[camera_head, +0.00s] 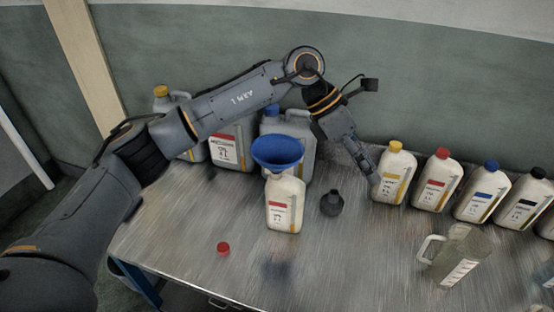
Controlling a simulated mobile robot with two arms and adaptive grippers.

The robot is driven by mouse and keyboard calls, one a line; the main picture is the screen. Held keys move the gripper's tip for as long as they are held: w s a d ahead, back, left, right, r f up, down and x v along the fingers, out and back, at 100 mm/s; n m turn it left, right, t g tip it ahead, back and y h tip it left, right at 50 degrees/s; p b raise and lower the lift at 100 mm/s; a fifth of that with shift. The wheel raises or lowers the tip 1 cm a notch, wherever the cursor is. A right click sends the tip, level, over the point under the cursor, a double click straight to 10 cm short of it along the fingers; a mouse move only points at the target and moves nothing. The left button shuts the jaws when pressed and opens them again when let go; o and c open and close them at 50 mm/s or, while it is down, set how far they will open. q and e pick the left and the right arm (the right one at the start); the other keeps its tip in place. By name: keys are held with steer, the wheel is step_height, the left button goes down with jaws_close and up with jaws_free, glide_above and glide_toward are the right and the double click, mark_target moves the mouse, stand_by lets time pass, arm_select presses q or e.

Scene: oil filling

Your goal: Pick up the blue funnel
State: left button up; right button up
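The blue funnel (277,151) is at the top of a white bottle (285,205) with a red label, near the middle of the table. The funnel's wide mouth faces up, and its spout is hidden. My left gripper (373,178) reaches down to the right of the funnel, apart from it, with its tip close to the yellow-capped bottle (395,175). The fingers are seen edge-on, so I cannot tell whether they are open or shut. I see nothing held in them. My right gripper is out of view.
Capped bottles, including a red-capped one (437,180), line the right back. Larger canisters (232,147) stand at the back left. A small dark vessel (331,203), a clear jug (457,254) and a red cap (223,248) are on the metal table (330,265). The front middle is clear.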

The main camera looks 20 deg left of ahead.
arm_select(q)
steer(key=w+a+r+n+t+y, duration=0.1)
steer(key=w+a+r+y, duration=0.2)
steer(key=a, duration=0.6)
steer(key=w+a+r+t+y, duration=0.1)
steer(key=a+r+y, duration=0.3)
steer(key=a, duration=0.6)
steer(key=shift+y, duration=0.5)
steer(key=f, duration=0.2)
steer(key=f+p, duration=0.1)
steer(key=f, duration=0.2)
steer(key=f+p, duration=0.1)
steer(key=f, duration=0.1)
steer(key=shift+w+f, duration=0.3)
steer(key=shift+f, duration=0.05)
steer(key=shift+f+p, duration=0.3)
steer(key=shift+f, duration=0.05)
step_height(320, 180, down, 5)
steer(key=p, duration=0.3)
steer(key=shift+d+r, duration=0.15)
steer(key=shift+r, duration=0.05)
steer(key=shift+f, duration=0.45)
steer(key=shift+c, duration=0.4)
jaws_close()
